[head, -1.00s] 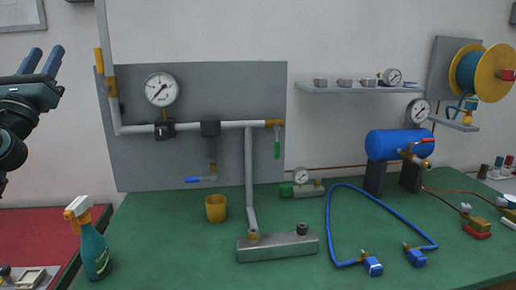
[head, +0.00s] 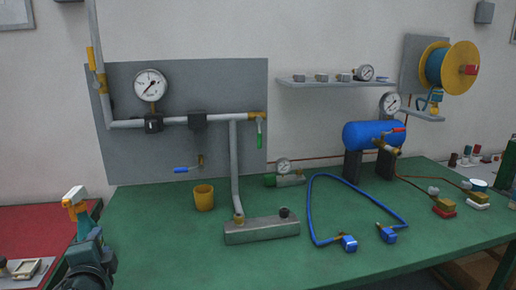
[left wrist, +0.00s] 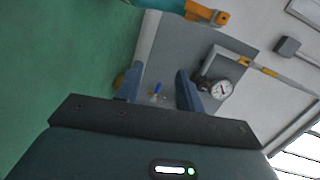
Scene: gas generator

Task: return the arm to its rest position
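My left gripper (left wrist: 158,80) shows in the left wrist view with its two blue-grey fingers spread apart. Nothing is held between them; the panel and a small blue valve handle show in the background there. In the head view, dark parts of my left arm are at the lower left, in front of the spray bottle (head: 76,199), and hide its lower body. The fingers cannot be made out there. The bottle's orange nozzle also shows at the top of the left wrist view (left wrist: 205,13). My right gripper is in neither view.
The green table (head: 300,260) carries a yellow cup (head: 204,198), a metal manifold block (head: 262,231), a blue hose (head: 312,215) and a blue tank (head: 372,136). A grey panel (head: 230,85) with pipes stands behind. A red surface (head: 30,235) lies at the left.

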